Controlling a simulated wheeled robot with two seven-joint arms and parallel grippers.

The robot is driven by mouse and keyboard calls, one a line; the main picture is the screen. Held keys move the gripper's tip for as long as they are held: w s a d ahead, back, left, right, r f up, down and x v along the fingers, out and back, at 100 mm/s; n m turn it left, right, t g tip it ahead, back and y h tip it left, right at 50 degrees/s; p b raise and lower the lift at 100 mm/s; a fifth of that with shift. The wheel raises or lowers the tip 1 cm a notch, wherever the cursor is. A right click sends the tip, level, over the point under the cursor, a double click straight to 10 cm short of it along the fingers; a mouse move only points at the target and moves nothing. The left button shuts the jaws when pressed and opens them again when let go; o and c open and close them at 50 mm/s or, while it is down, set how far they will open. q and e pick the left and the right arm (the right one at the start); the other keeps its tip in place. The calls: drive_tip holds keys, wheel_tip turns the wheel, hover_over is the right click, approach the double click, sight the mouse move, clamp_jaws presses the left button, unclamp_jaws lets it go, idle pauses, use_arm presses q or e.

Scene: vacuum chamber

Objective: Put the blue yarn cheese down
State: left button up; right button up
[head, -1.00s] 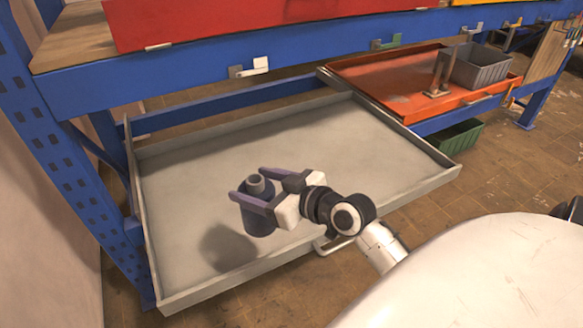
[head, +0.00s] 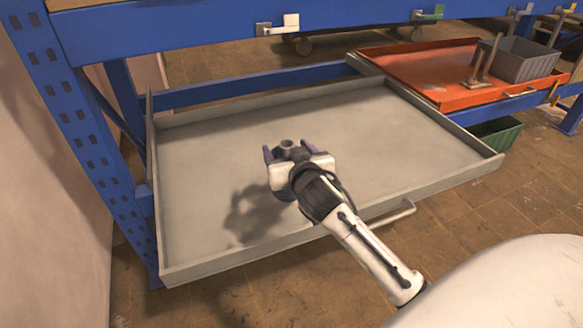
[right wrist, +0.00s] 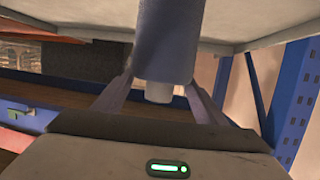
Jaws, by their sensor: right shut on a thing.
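The blue yarn cheese is a dark blue cylinder with a pale grey core sticking out. In the head view only its core (head: 287,144) and a little blue show past my right gripper (head: 286,151). In the right wrist view the blue yarn cheese (right wrist: 168,45) stands out between the two purple fingers. My right gripper (right wrist: 160,84) is shut on it. It is over the grey pull-out tray (head: 400,140); a shadow lies on the tray to the lower left, apart from the gripper. Its underside is hidden in the head view. My left gripper is not in view.
The grey tray is otherwise bare, with low rims and a front handle (head: 390,215). An orange tray (head: 420,72) behind right holds a grey bin (head: 522,62) and a metal stand. A blue rack upright (head: 85,140) stands at left. A green bin (head: 497,132) sits below.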

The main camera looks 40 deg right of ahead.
wheel_tip(320, 180, down, 5)
drive_tip(key=shift+b, duration=0.75)
drive_tip(key=o, duration=1.7)
drive_tip(key=shift+f, duration=0.1)
drive_tip(key=p+v, duration=0.2)
drive_tip(key=v, duration=1)
drive_tip(key=s+a+f+n+g+y, duration=0.1)
drive_tip(key=s+a+f+n+y, duration=0.1)
drive_tip(key=s+a+f, duration=0.3)
drive_tip(key=s+a+f+n+g+y, duration=0.2)
drive_tip(key=s+a+f+y, duration=0.1)
drive_tip(key=s+a+f, duration=0.3)
drive_tip(key=s+a+f+n+g+y, duration=0.1)
drive_tip(key=s+a+f+n+y, duration=0.1)
drive_tip(key=s+a+f, duration=0.3)
drive_tip(key=shift+s+a+f+g+y, duration=0.2)
drive_tip(key=shift+f+y, duration=0.15)
drive_tip(key=shift+f, duration=0.5)
drive_tip(key=shift+s+a+f+g+y, duration=0.15)
drive_tip(key=shift+f+y, duration=0.2)
drive_tip(key=shift+f, duration=0.45)
